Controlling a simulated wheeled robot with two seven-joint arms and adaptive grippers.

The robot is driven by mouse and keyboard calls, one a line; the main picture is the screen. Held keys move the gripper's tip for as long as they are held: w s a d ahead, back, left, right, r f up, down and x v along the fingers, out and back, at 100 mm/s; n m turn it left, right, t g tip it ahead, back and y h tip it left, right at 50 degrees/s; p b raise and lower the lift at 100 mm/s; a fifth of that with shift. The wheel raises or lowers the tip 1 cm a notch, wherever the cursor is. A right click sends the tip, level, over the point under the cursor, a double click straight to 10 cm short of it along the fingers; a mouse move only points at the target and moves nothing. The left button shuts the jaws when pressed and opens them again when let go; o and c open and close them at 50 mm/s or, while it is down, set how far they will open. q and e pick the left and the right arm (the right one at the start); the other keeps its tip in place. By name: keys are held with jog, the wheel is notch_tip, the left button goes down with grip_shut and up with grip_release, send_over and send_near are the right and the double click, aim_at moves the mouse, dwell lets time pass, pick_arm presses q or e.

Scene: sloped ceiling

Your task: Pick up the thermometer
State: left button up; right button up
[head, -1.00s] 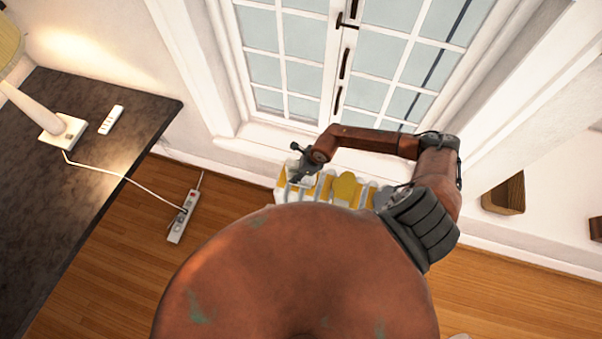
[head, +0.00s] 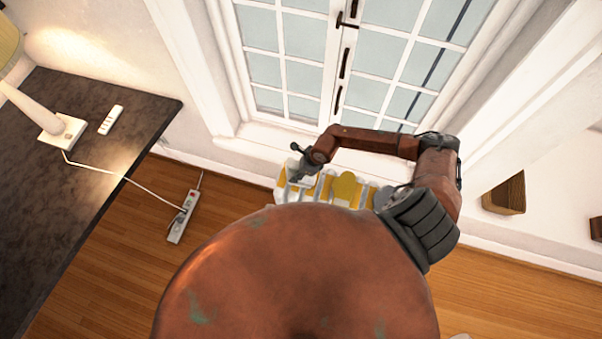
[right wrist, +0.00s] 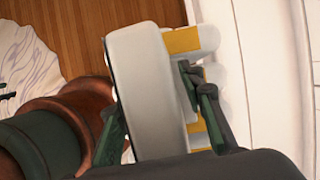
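A pale grey-white rounded bar (right wrist: 145,90), which I take to be the thermometer, lies between the fingers of my right gripper (right wrist: 155,110) in the right wrist view. One green-padded finger is close against its left side and the other is beside its right edge. I cannot tell whether both fingers press on it. In the head view my right gripper (head: 298,175) is over the left end of a white and yellow thing below the window. The bar is not clearly distinguishable there. My left gripper is not clearly visible.
The white and yellow thing (head: 345,188) stands by the wall below the window (head: 345,60). A dark table (head: 60,150) at left bears a lamp (head: 45,115) and a small white strip (head: 110,120). A power strip (head: 183,215) lies on the wooden floor.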

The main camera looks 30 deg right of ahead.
grip_shut()
dwell(0.4)
